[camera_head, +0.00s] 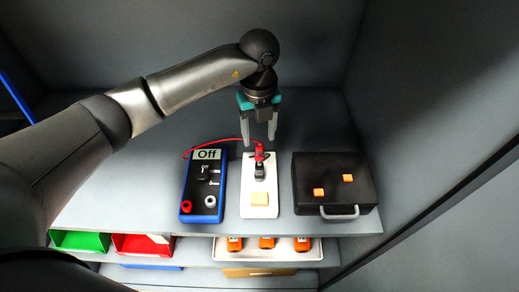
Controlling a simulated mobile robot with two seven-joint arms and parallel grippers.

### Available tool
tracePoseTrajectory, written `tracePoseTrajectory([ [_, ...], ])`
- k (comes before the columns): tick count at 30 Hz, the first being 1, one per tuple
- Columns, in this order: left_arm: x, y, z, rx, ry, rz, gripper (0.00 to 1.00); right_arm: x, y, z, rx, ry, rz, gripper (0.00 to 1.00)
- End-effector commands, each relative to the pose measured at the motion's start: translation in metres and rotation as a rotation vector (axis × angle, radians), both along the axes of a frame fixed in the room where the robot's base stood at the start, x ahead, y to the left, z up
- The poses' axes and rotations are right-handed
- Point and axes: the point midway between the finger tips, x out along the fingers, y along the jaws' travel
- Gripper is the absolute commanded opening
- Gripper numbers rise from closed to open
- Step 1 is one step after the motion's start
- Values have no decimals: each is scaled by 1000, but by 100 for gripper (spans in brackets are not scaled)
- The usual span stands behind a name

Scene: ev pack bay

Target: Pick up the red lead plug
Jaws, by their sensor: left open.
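The red lead plug (259,151) stands upright at the far end of a white board (259,206), at a small dark part (260,173). A red lead (215,142) curves from it to the left, towards a blue-and-black meter (203,188) whose display reads "Off". My left gripper (259,142) points down with its two grey fingers apart. In the picture the fingers come down just above and either side of the plug; I cannot tell the exact depth between them. My right gripper does not show.
A black case (333,184) with orange latches and a grey handle lies to the right on the shelf (120,195). Below are a green bin (80,241), a red bin (140,245) and a white tray (285,254) with orange items. Walls close the back and right.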

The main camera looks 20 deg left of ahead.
Motion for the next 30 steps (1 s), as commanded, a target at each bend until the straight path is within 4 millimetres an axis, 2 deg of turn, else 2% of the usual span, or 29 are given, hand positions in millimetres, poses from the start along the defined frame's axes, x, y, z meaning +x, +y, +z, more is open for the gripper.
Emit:
tracePoseTrajectory([
  [3,0,-1,-20,0,5,-1,61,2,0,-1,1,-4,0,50],
  [7,1,-1,-38,-1,3,0,61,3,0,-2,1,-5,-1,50],
  [11,1,-1,-45,0,2,-2,61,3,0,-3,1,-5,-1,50],
  [17,1,-1,-45,-1,1,-2,61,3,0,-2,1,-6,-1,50],
  [30,2,-1,-45,-1,1,-2,12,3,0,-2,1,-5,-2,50],
])
